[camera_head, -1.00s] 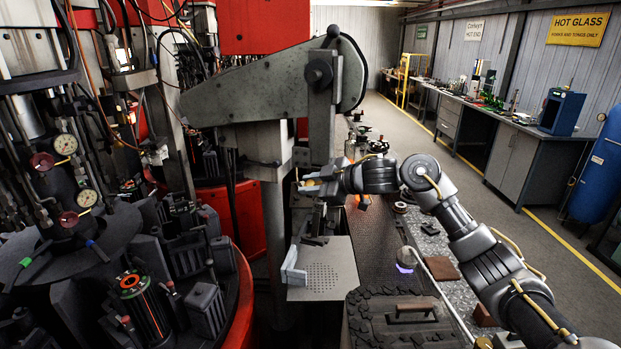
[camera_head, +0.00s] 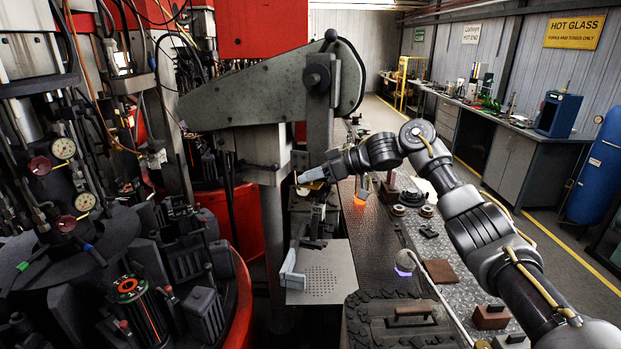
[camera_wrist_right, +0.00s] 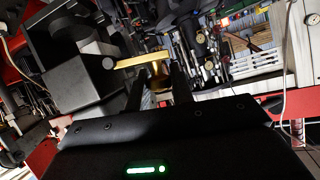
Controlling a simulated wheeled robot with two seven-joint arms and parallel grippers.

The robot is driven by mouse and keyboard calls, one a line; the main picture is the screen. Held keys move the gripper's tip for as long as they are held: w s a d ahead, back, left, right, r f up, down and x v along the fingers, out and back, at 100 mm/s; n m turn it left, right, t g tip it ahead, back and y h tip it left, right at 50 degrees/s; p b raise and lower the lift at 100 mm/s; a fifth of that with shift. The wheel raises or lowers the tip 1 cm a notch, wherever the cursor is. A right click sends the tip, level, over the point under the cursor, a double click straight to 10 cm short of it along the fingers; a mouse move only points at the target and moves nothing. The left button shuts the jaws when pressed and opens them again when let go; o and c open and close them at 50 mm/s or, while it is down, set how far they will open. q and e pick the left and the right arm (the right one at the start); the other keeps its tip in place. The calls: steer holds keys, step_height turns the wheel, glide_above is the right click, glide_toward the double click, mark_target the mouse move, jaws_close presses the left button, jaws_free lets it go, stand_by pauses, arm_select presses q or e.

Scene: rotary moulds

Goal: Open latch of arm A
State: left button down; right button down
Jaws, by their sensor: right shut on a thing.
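The large grey arm (camera_head: 265,95), which I take to be arm A, reaches left from its pivot over a grey post block. My right gripper (camera_head: 300,180) is at the right side of this block, below the arm. In the right wrist view, its two dark fingers (camera_wrist_right: 158,88) are shut on a brass latch handle (camera_wrist_right: 157,70). A yellow bar (camera_wrist_right: 138,62) runs left from the handle to a round pin on a dark block (camera_wrist_right: 75,80). The fingertips and handle are too small to make out in the head view. My left gripper is not in view.
The red rotary machine with dark moulds (camera_head: 205,310) fills the left. A perforated plate (camera_head: 325,275) lies below my right gripper. A dark walkway (camera_head: 375,245) carries a glowing orange piece (camera_head: 361,197). The floor aisle on the right is clear.

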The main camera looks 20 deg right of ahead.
stand_by(0.3)
steer(key=c, duration=1.3)
jaws_free()
steer(key=shift+d, duration=0.1)
steer(key=shift+s+d+r, duration=0.1)
steer(key=shift+d, duration=0.1)
steer(key=b+v, duration=0.4)
steer(key=v, duration=0.6)
steer(key=shift+d+r, duration=0.1)
steer(key=shift+d, duration=0.05)
